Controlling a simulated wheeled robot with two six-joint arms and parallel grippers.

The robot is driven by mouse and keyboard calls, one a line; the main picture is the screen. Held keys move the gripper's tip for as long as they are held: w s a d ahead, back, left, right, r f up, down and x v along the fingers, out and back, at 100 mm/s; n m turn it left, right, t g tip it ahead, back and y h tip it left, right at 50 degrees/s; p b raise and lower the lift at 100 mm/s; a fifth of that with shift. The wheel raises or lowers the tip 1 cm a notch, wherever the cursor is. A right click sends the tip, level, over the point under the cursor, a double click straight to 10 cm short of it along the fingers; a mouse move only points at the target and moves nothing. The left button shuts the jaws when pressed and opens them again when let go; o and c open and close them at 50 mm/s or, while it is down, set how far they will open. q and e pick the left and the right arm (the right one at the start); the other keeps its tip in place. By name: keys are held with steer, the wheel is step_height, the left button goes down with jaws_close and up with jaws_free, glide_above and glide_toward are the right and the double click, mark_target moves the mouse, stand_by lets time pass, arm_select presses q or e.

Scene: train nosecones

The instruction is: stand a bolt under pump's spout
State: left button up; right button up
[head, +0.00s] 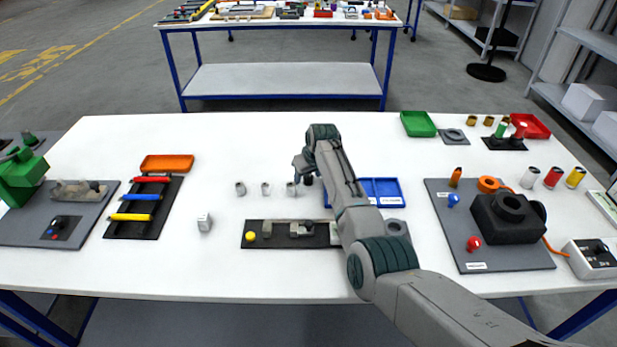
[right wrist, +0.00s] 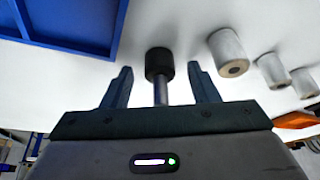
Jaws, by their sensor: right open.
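My right gripper (head: 304,170) is low over the middle of the table, partly hidden by my own arm. In the right wrist view it (right wrist: 157,70) is open, with one finger on each side of a bolt. The bolt (right wrist: 159,63) has a dark round head and a thin grey shaft, and a gap shows between it and the fingers. In the head view a small dark piece (head: 309,181) just under the gripper may be this bolt. I cannot tell for sure which thing is the pump, so its spout is not identified. My left gripper is not in view.
Three small grey cylinders (head: 265,188) stand in a row left of the gripper. A blue tray (head: 384,185) lies right of it. A black machine (head: 508,216) stands on the right mat.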

steer(key=shift+w+a+f, duration=0.1)
steer(key=shift+f, duration=0.1)
steer(key=shift+c, duration=0.2)
steer(key=c, duration=1)
steer(key=shift+r, duration=0.2)
